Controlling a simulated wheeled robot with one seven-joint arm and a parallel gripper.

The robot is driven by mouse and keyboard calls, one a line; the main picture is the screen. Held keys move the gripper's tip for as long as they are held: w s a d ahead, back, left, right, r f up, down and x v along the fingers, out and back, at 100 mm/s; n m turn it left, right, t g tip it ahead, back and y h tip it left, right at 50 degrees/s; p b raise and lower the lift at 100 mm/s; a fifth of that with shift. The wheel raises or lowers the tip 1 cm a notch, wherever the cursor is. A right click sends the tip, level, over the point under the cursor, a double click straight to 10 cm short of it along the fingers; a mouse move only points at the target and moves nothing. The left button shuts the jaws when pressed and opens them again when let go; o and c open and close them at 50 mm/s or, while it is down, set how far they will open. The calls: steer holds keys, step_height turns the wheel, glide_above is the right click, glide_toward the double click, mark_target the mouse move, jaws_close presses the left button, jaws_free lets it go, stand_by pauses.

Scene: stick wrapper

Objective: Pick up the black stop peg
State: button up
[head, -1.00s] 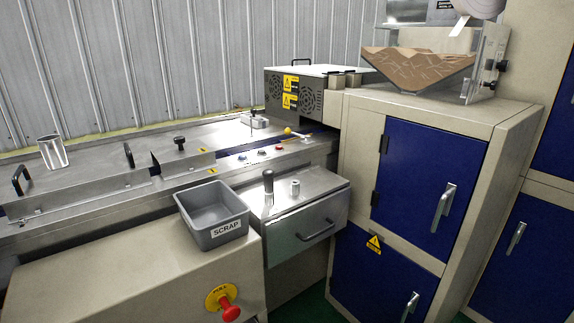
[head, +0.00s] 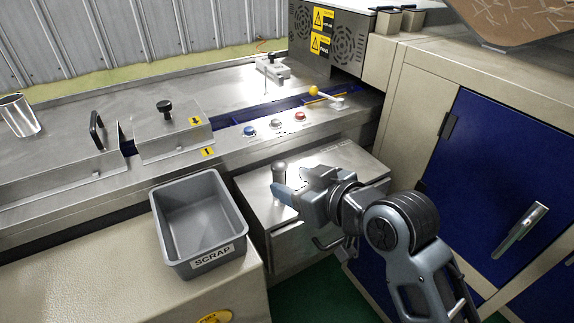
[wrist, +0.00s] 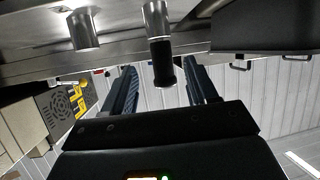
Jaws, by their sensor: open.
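The black stop peg (head: 279,171) stands upright on the metal box top (head: 335,157) right of the scrap bin. In the wrist view the picture is upside down, and the peg (wrist: 162,65) shows a black grip end and a bright metal lower part. My gripper (head: 285,191) is beside the peg, reaching in from the right. In the wrist view its two fingers (wrist: 162,72) are apart, with the peg's black end lined up in the gap between them. I see no finger touching the peg.
A short metal stub (wrist: 85,28) stands near the peg. The grey scrap bin (head: 241,226) is close on the left. Behind are buttons (head: 275,124), a yellow-knobbed lever (head: 314,91) and a covered conveyor. A blue-doored cabinet (head: 489,170) stands on the right.

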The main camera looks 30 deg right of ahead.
mark_target(274, 175)
steer(key=p+x, duration=0.1)
steer(key=x, duration=0.6)
steer(key=shift+a+r, duration=0.15)
steer(key=shift+r, duration=0.05)
steer(key=c, duration=1.1)
